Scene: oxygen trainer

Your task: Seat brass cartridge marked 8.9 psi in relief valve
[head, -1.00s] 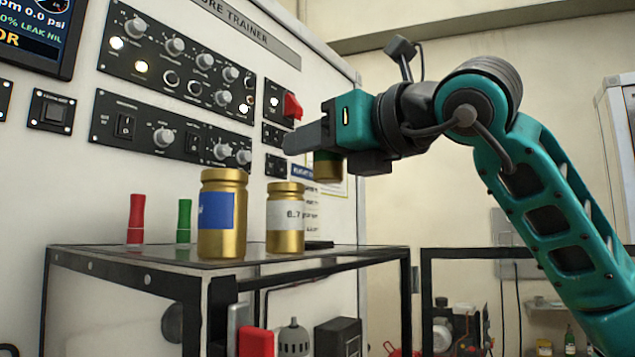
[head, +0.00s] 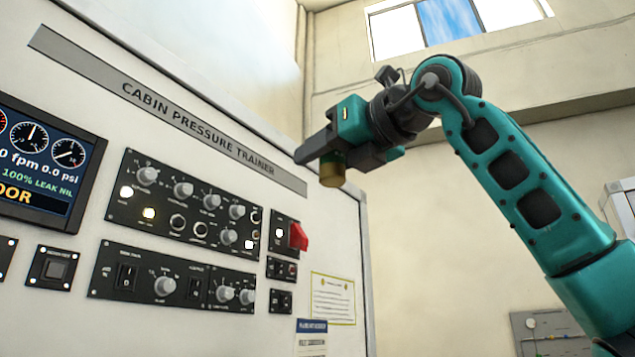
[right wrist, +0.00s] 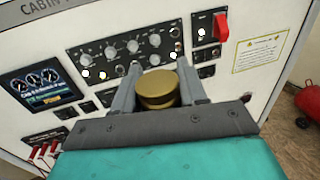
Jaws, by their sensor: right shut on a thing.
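My right gripper (head: 322,150) is raised in front of the right part of the cabin pressure trainer panel. It is shut on a brass cartridge (head: 332,174), whose lower end hangs below the fingers. In the right wrist view the round brass top of the cartridge (right wrist: 158,88) sits between the two grey fingers (right wrist: 160,80). Its marking is hidden, so I cannot tell which cartridge it is. The relief valve is not seen in the current views. My left gripper is not in view.
The trainer panel (head: 205,140) has knobs, switches and a red guarded switch (head: 298,236). A display (head: 45,160) is at the left. A notice (head: 333,298) is low on the right. The space right of the panel is open up to the wall.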

